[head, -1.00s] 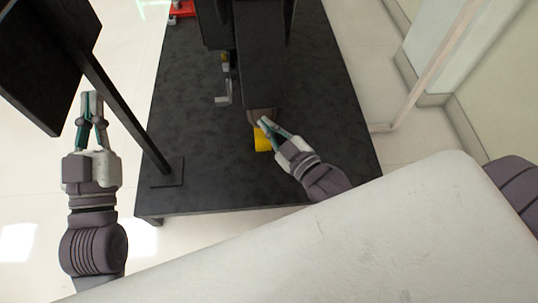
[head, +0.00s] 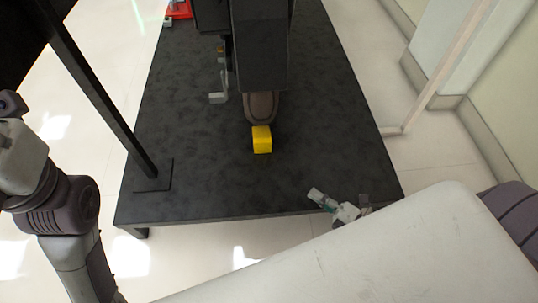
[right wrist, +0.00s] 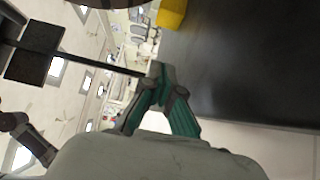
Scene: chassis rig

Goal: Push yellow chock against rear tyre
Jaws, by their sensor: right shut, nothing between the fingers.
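The yellow chock (head: 262,140) sits on the dark platform (head: 200,185), directly in front of the brown-grey rear tyre (head: 261,106). In the head view their edges meet, but I cannot tell whether they truly touch. The chock also shows at the top of the right wrist view (right wrist: 172,13). My right gripper (head: 315,194) is near the platform's front right, apart from the chock. In the right wrist view its green-sided fingers (right wrist: 158,74) are closed together and empty. My left arm shows at the left edge of the head view, with its fingers out of frame.
A dark post (head: 95,90) stands on a square foot at the platform's left. A light bracket (head: 219,90) hangs left of the tyre. A red item (head: 180,9) lies at the far left. The platform right of the chock is clear.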

